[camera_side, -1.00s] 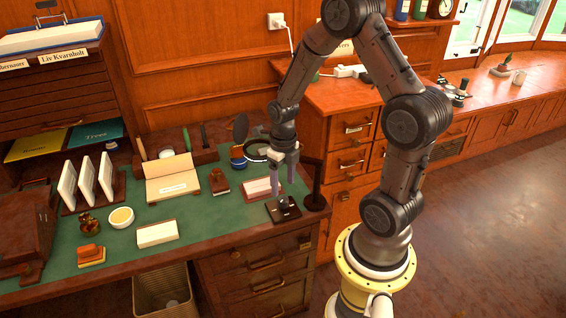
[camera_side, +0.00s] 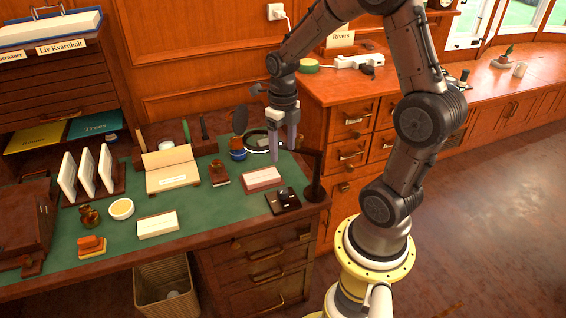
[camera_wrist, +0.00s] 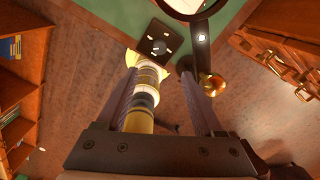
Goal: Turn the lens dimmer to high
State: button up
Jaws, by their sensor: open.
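The lens dimmer is a small dark plate (camera_side: 283,200) with a round black knob, near the desk's front right corner. In the wrist view the dimmer (camera_wrist: 157,45) lies ahead of my fingers, with small pale marks around its knob. I cannot tell which mark the knob points to. The ring lens (camera_side: 261,141) stands behind on a dark arm; its rim (camera_wrist: 190,14) is cut off at the top of the wrist view. My gripper (camera_side: 284,158) is open and empty, pointing down, above and apart from the dimmer.
A stamp (camera_side: 219,174) and an open book (camera_side: 172,172) are farther left. The desk's front edge is close to the dimmer.

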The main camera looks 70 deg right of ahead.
notch_tip(320, 180, up, 4)
send_over(283, 191)
notch_tip(283, 191, down, 19)
jog(key=m, duration=3.1)
jog(key=shift+d+m, duration=0.1)
jog(key=shift+m, duration=0.2)
